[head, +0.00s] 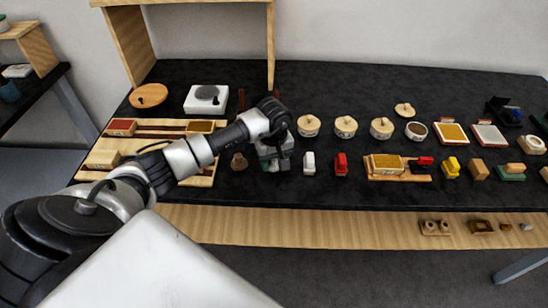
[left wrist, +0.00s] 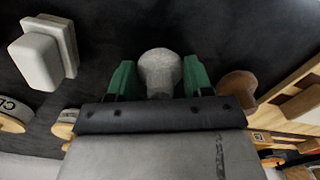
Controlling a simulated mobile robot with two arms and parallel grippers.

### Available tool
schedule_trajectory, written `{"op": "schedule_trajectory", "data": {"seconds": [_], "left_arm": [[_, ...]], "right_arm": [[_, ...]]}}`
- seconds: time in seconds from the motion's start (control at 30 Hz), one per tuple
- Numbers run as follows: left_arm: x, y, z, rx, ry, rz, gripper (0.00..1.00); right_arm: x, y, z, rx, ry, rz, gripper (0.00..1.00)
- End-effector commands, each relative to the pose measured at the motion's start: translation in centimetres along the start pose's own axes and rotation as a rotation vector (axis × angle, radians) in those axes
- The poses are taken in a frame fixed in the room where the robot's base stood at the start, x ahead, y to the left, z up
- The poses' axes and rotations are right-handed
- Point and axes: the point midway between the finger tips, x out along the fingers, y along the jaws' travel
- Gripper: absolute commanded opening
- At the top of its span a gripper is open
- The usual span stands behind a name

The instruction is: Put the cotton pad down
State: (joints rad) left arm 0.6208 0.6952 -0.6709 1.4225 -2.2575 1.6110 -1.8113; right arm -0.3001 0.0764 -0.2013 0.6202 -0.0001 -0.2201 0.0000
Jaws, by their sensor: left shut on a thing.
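The cotton pad (left wrist: 158,68) is a pale grey, rounded, knob-like thing in the left wrist view. It sits between the two green fingers of my left gripper (left wrist: 160,82), which is shut on it. In the head view my left gripper (head: 273,161) is over the black table, between a brown knob-shaped thing (head: 239,162) and a white block (head: 309,163). There the arm hides most of the pad. I cannot tell whether the pad touches the table. My right gripper is not in view.
A wooden board (head: 101,160) with small blocks lies left. Round wooden-lidded pots (head: 308,126) stand behind and right. A red block (head: 341,164) and a wooden tray (head: 378,178) are further right.

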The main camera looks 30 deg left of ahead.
Motion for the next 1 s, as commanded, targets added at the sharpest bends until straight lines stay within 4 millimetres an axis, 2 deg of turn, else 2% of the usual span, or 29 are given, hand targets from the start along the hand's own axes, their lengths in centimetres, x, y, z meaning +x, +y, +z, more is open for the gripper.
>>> {"op": "schedule_trajectory", "data": {"seconds": [0.3,0.33,0.5,0.87,1.0], "left_arm": [[0.4,0.0,-0.1,0.001,0.002,0.002,0.28],[0.2,0.1,-0.1,0.001,0.001,0.002,0.54],[0.2,0.1,0.0,0.001,0.001,0.002,0.76],[-0.5,0.1,-0.1,0.001,0.003,0.003,0.76],[-2.7,0.1,-0.2,0.002,0.006,0.006,0.76]], "right_arm": [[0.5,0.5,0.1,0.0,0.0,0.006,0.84],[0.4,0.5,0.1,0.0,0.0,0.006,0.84],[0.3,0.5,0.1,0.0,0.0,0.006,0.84],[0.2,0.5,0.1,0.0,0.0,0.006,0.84],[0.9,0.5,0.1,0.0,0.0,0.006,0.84]]}}
